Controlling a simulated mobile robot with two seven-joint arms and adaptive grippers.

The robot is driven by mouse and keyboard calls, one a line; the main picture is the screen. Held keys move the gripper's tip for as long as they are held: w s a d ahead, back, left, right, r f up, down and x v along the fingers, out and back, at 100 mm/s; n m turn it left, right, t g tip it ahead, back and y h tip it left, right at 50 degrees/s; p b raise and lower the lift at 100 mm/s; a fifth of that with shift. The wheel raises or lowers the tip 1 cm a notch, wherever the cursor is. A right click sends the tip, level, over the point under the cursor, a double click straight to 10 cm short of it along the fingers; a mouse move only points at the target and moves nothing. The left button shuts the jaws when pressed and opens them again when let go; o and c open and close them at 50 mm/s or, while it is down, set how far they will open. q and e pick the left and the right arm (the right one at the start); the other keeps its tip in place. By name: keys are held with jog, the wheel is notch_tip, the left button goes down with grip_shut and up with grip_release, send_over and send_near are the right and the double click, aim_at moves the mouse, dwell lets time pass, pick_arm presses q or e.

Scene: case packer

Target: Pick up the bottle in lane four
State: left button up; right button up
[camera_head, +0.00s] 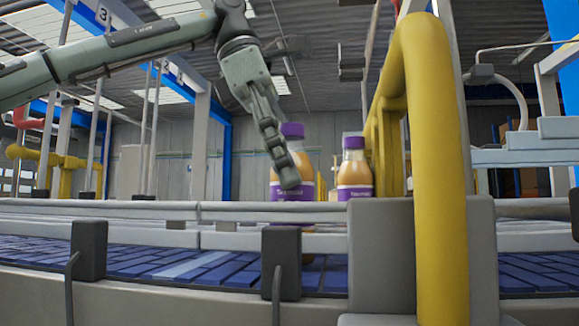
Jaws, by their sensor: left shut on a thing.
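A bottle (304,164) with orange-tan contents, a purple cap and a purple label stands upright behind the pale rail, left of the yellow post. My left gripper (286,178) reaches down from the upper left and is shut on this bottle. Its dark finger crosses in front of the bottle's left side and hides part of it; the far finger is hidden. A second, similar bottle (355,168) stands upright just to the right, apart from the gripper. The lane numbers of these bottles cannot be read. My right gripper is not in view.
A thick yellow tubular post (437,160) rises close to the right of the second bottle. A pale rail (130,210) and a blue slatted conveyor (170,265) with dark brackets run across the front. Frames marked 2 and 3 stand at the left.

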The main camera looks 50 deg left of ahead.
pick_arm(q)
jog(key=o, duration=1.5)
jog(key=shift+d, duration=0.1)
jog(key=v, duration=0.7)
jog(key=shift+r, duration=0.2)
